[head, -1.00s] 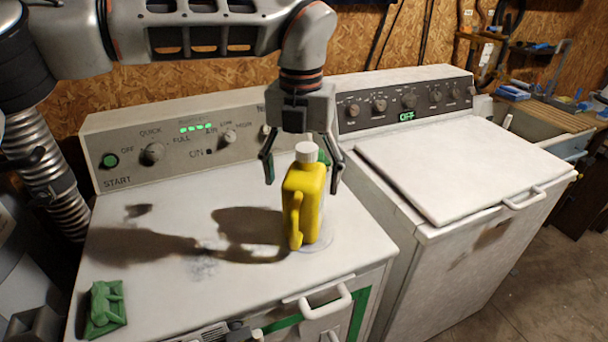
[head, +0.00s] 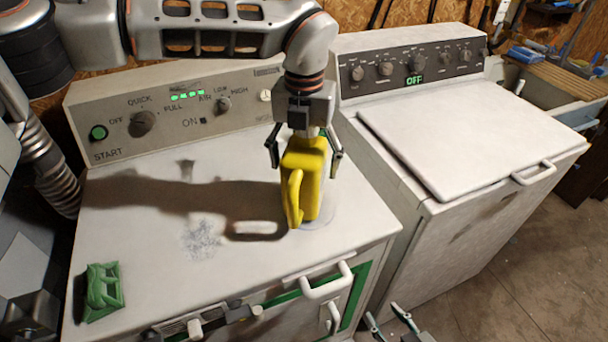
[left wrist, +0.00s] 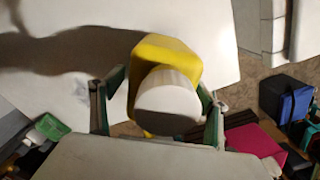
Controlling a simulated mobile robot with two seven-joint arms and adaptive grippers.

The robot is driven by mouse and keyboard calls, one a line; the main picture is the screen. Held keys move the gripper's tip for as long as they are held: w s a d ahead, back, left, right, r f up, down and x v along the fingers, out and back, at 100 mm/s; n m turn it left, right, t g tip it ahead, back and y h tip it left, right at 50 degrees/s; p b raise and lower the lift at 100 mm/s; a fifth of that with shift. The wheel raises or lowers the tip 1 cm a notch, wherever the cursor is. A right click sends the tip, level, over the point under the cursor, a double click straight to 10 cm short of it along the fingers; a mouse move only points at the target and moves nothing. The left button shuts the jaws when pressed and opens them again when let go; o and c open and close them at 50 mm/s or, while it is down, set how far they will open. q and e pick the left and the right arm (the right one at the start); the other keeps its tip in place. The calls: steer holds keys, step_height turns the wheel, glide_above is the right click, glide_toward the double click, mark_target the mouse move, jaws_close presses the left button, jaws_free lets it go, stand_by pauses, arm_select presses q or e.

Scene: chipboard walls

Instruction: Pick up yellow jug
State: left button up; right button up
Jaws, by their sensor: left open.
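The yellow jug (head: 305,190) stands upright on top of the left white machine, near its right edge, its handle toward the camera. My left gripper (head: 304,158) points down over it, open, with one finger on each side of the jug's upper part. In the head view the gripper hides the white cap. The left wrist view shows the cap (left wrist: 168,103) between the spread fingers, with the yellow body (left wrist: 165,58) behind it; whether they touch is unclear. My right gripper (head: 385,313) shows at the bottom edge, low in front of the machines, fingers apart and empty.
The left machine (head: 150,270) has a control panel behind the jug and handles on its front. A crumpled green item (head: 103,290) lies at its front left. The right machine (head: 460,150) has a closed, clear lid. A sink with a wooden board (head: 560,80) stands far right.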

arm_select(q)
steer(key=shift+f, duration=0.2)
steer(key=shift+r, duration=0.1)
steer(key=c, duration=2)
steer(key=shift+w+r, duration=0.1)
steer(key=shift+r, duration=0.05)
